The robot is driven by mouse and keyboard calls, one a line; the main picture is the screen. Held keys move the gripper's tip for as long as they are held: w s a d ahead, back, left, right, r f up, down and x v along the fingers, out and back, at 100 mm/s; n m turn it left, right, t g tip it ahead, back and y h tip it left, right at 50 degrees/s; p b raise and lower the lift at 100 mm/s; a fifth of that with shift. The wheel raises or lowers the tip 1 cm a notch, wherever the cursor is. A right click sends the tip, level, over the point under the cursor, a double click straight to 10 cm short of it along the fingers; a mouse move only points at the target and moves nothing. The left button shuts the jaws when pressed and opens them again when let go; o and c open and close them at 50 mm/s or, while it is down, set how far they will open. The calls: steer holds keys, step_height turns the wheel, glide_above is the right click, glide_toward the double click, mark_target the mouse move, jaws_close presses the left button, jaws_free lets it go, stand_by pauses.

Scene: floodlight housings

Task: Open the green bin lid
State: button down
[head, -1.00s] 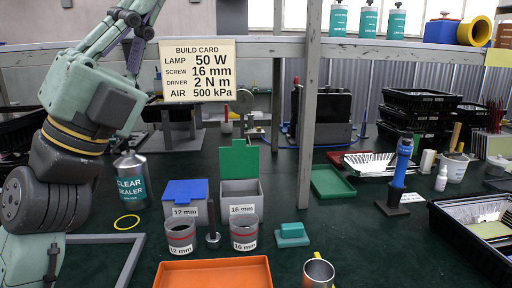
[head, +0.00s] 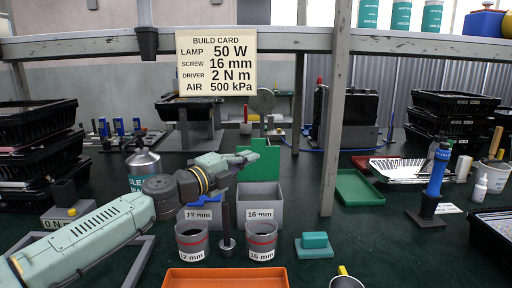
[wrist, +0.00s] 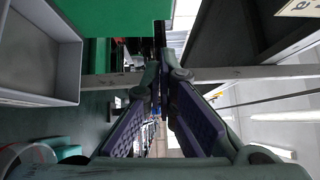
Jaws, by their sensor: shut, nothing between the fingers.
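The green bin lid (head: 264,162) stands upright at the back of the grey bin (head: 262,204) labelled 16 mm, and the bin's top is open. The lid (wrist: 110,18) also shows at the top of the wrist view, with the empty grey bin (wrist: 38,55) at left. My gripper (head: 250,156) is shut and empty. In the head view it lies across the upper left part of the lid, hiding some of it; I cannot tell whether it touches. In the wrist view my gripper (wrist: 162,60) is right of the lid.
A blue-lidded bin (head: 200,213) is partly behind my arm. Two grey cups (head: 192,240) (head: 262,240), a dark post (head: 226,228) and an orange tray (head: 226,279) stand in front. A teal block (head: 314,245) is right, near a shelf post (head: 334,120).

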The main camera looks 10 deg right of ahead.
mark_target(256, 148)
steer(key=w+d, duration=0.2)
steer(key=w, duration=0.1)
steer(key=w+d+p, duration=0.1)
steer(key=shift+w+d+r, duration=0.2)
steer(key=shift+w+r, duration=0.05)
steer(key=shift+w, duration=0.1)
steer(key=shift+w+d, duration=0.1)
steer(key=shift+w, duration=0.5)
steer(key=shift+r+p, duration=0.1)
steer(key=shift+p, duration=0.2)
